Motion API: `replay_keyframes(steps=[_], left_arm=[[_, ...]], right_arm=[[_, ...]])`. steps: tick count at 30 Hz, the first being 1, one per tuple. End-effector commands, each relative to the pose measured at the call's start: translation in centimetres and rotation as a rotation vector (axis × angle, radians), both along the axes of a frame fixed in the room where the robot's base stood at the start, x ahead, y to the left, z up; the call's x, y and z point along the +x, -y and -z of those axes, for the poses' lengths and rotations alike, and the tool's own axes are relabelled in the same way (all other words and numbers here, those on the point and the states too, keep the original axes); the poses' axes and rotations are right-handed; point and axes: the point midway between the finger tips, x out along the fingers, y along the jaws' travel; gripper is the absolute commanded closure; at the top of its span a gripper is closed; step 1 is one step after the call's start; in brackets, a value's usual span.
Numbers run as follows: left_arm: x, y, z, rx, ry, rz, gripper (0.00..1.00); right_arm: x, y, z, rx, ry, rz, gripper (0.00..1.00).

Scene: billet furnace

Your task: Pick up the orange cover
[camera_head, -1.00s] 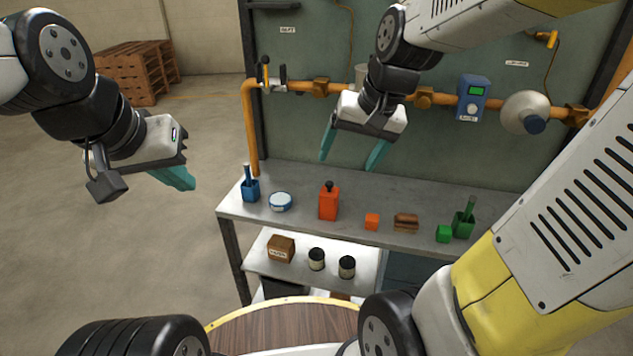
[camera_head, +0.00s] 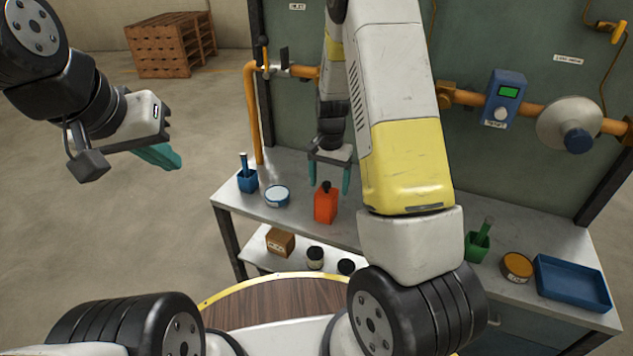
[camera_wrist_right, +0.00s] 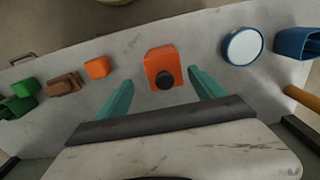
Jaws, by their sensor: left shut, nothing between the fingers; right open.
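An orange-red block-shaped piece with a black knob on top (camera_head: 326,205) stands upright on the grey bench. It also shows in the right wrist view (camera_wrist_right: 160,62). A round tin with an orange top (camera_head: 517,266) sits at the bench's right part. I cannot tell by name which is the orange cover. My right gripper (camera_head: 330,184) is open and empty just behind the knobbed piece, apart from it. In the right wrist view its teal fingertips (camera_wrist_right: 161,85) flank the piece's line, short of it. My left gripper (camera_head: 163,157) is shut and empty over the floor, left of the bench.
A blue holder (camera_head: 247,181) and a white-blue round tin (camera_head: 277,196) stand left of the knobbed piece. A small orange cube (camera_wrist_right: 97,68) and brown block (camera_wrist_right: 65,83) lie on its other side. A green holder (camera_head: 477,244) and blue tray (camera_head: 572,283) are at right. An orange pipe (camera_head: 463,98) runs behind.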

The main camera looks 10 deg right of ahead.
Motion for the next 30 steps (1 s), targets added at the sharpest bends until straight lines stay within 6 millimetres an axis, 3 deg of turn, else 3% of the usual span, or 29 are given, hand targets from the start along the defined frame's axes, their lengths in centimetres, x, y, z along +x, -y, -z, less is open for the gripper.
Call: replay_keyframes(steps=[12, 21, 30], left_arm=[[0.0, 0.0, 0.0, 0.000, 0.000, 0.000, 1.00], [0.0, 0.0, 0.0, 0.000, 0.000, 0.000, 1.00], [0.0, 0.0, 0.0, 0.000, 0.000, 0.000, 1.00]], right_arm=[[0.4, -0.6, 5.5, 0.000, -0.002, -0.001, 0.22], [0.4, -0.6, 6.0, 0.001, 0.001, -0.001, 0.22], [0.4, -0.6, 6.0, 0.001, 0.001, -0.001, 0.79]])
